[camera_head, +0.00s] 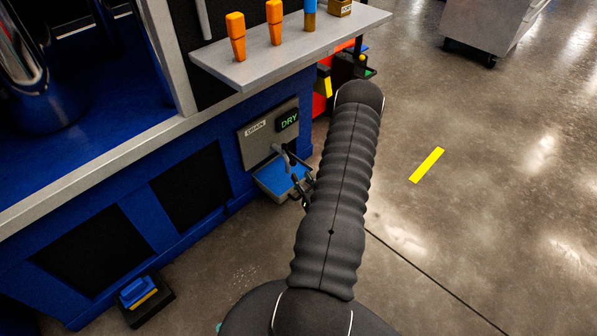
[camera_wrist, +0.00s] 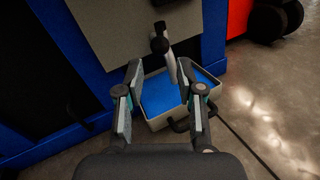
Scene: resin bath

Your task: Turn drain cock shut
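The drain cock (camera_head: 281,155) sticks out from a grey panel (camera_head: 257,150) marked DRAIN, with a green display (camera_head: 288,121) reading DRY. In the wrist view the drain cock has a dark knobbed part (camera_wrist: 159,44) and a pale spout (camera_wrist: 170,66) pointing down. My gripper (camera_wrist: 159,72) is open and empty, its two fingers spread below and on either side of the spout. I cannot tell whether they touch it. In the head view my gripper (camera_head: 304,187) is mostly hidden behind my arm, close to the cock.
A catch tray (camera_wrist: 155,122) with a blue inside sits under the spout. A grey shelf (camera_head: 235,72) with orange-handled tools (camera_head: 236,37) juts out above the panel. A blue pedal (camera_head: 138,291) lies on the floor at left. A grey cart (camera_head: 490,28) stands far off; the floor at right is clear.

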